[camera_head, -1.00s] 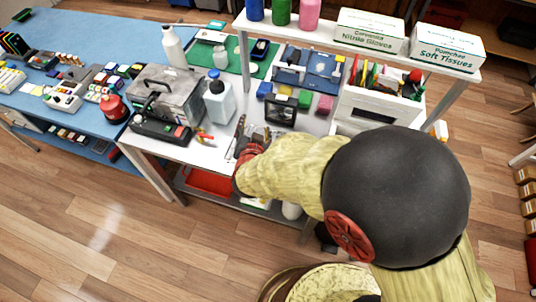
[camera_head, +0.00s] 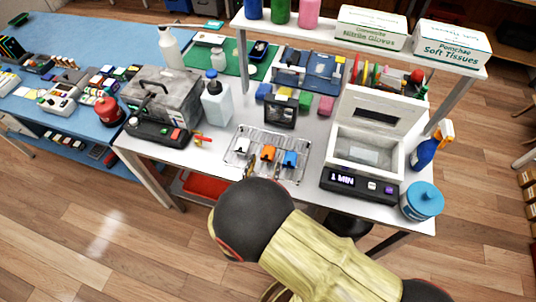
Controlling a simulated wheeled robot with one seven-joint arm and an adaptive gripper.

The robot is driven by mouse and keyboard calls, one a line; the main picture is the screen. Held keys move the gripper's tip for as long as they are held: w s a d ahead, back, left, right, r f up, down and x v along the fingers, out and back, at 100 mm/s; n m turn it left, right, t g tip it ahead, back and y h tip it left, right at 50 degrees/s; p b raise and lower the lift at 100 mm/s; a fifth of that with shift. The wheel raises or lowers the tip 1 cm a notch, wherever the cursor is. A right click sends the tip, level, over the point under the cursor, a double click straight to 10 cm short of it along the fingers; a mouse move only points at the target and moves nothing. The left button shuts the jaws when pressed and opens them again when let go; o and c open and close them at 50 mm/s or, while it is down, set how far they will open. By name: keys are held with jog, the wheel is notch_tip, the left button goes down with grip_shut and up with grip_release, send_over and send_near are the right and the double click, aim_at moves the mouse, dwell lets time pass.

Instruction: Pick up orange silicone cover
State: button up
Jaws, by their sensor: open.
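The orange silicone cover (camera_head: 268,152) is a small orange piece on a wire rack (camera_head: 302,140) at the front of the white table. A white piece (camera_head: 242,146) is to its left and a blue piece (camera_head: 290,159) to its right on the same rack. My gripper (camera_head: 264,174) is mostly hidden behind my arm's black joint. Only its dark tips seem to show, open, just in front of the rack and apart from the orange cover.
A white open-lidded box (camera_head: 368,148) and a timer unit (camera_head: 358,186) stand right of the rack, with a blue tub (camera_head: 422,200). A white bottle (camera_head: 217,102) and a grey case (camera_head: 165,95) are on the left. A shelf with boxes spans the back.

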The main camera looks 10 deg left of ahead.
aim_at(266, 158)
jog(key=shift+w+b, duration=1)
jog(key=shift+w, duration=2.2)
jog(key=shift+c, duration=0.4)
jog(key=c, duration=1)
